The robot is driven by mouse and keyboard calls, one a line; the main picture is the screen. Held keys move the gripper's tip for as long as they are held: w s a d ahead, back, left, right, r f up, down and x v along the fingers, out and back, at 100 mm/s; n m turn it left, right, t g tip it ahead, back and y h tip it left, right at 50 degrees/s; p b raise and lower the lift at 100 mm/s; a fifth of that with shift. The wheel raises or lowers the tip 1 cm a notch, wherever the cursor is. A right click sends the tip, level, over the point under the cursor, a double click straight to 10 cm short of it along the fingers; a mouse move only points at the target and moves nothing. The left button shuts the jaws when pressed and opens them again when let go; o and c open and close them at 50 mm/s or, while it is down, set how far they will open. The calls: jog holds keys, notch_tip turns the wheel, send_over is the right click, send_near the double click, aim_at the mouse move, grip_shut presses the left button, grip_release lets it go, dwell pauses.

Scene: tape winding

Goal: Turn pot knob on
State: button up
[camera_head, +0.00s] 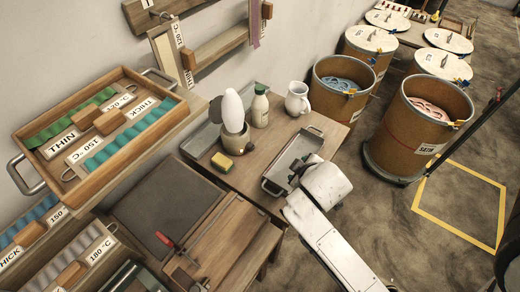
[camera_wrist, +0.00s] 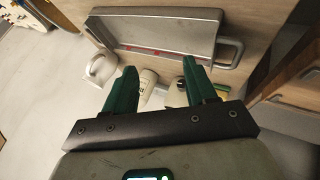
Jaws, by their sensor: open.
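The pot (camera_head: 236,141) is a small pale vessel on the wooden table in the head view, with a tall white rounded shape standing up out of it. A small dark spot shows on its front side, but I cannot tell whether it is the knob. My gripper (camera_wrist: 160,88) has green fingers spread wide apart, with nothing held between them. In the head view my gripper is to the right of the pot, over the metal tray, and clear of the pot. In the wrist view I cannot pick out the pot for sure among the pale objects behind the fingers.
A metal tray (camera_head: 294,158) lies under my wrist. A white bottle (camera_head: 259,108), a white jug (camera_head: 297,98) and a yellow sponge (camera_head: 221,162) stand near the pot. A wooden rack (camera_head: 100,133) is at the left. Large drums (camera_head: 420,125) stand at the right.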

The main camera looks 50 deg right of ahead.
jog(key=w+d+r+n+t+h+b, duration=0.1)
jog(key=w+d+r+n+t+h, duration=0.2)
jog(key=d+r+n+t, duration=0.25)
jog(key=w+d+r+n+t+h+b, duration=0.1)
jog(key=w+d+r+n+t+h, duration=0.3)
jog(key=r+n, duration=0.35)
jog(key=w+n+t+y+b, duration=0.1)
jog(key=n+t+y, duration=0.15)
jog(key=n, duration=0.55)
jog(key=n+g+y+b, duration=0.2)
jog(key=n+g+y, duration=0.2)
jog(key=n+y, duration=0.9)
send_near(252, 149)
jog(key=s, duration=0.1)
jog(key=r+n+h, duration=0.1)
jog(key=s+h, duration=0.1)
jog(key=shift+s+a+r+n, duration=0.25)
jog(key=shift+s+a+n, duration=0.05)
jog(key=shift+a+f, duration=0.1)
jog(key=shift+f, duration=0.1)
jog(key=shift+w+f, duration=0.15)
jog(key=shift+w, duration=0.15)
jog(key=x, duration=1)
jog(key=shift+a, duration=0.15)
